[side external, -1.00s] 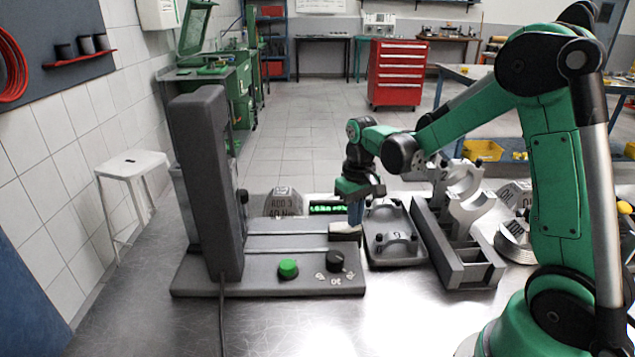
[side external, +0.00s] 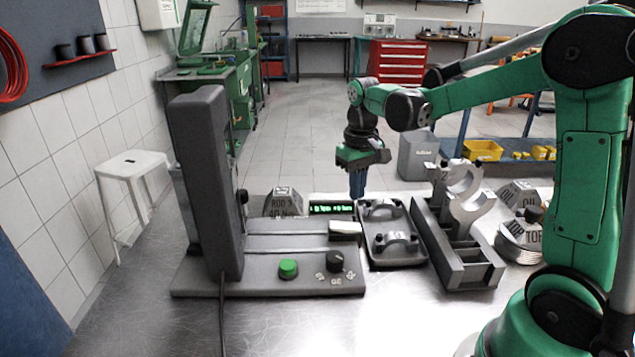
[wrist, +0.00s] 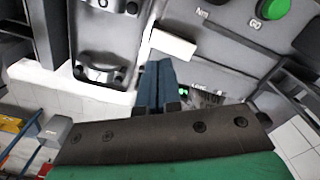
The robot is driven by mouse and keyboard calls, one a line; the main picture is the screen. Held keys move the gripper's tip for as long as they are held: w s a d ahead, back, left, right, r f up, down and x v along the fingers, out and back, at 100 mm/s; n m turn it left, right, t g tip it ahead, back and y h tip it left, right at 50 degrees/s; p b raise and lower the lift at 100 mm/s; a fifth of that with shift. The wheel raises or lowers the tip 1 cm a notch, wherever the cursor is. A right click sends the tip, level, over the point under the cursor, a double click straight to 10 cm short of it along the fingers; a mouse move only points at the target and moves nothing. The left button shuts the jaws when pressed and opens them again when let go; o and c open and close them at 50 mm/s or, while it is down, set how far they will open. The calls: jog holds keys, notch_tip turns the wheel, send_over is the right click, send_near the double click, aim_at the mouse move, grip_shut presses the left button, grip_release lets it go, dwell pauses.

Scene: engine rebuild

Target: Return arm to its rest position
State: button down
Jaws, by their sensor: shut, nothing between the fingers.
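My gripper (side external: 357,190) is shut and empty, with its blue fingers pointing down. In the side view it hangs above the back of the work, over the area between the green-lit display and the grey tray with bearing caps. In the wrist view the shut blue fingers (wrist: 156,85) show at the centre, with a white block on the press base beyond them. The fingers appear clear of the things below, though the exact gap is hard to judge.
A dark press (side external: 210,185) with a green button (side external: 288,268) and a dial stands left. The bearing-cap tray (side external: 395,262), a slotted grey holder (side external: 468,278) and labelled weights (side external: 283,203) surround my gripper. Space above them is open.

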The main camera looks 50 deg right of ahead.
jog(key=shift+r, duration=0.4)
jog(key=shift+a+r, duration=0.1)
jog(key=shift+a, duration=0.05)
jog(key=s+a+r+n+t, duration=0.2)
jog(key=s+a+t, duration=0.4)
jog(key=a, duration=0.4)
jog(key=shift+a+n+t, duration=0.25)
jog(key=shift+n+t, duration=0.25)
jog(key=shift+t, duration=0.1)
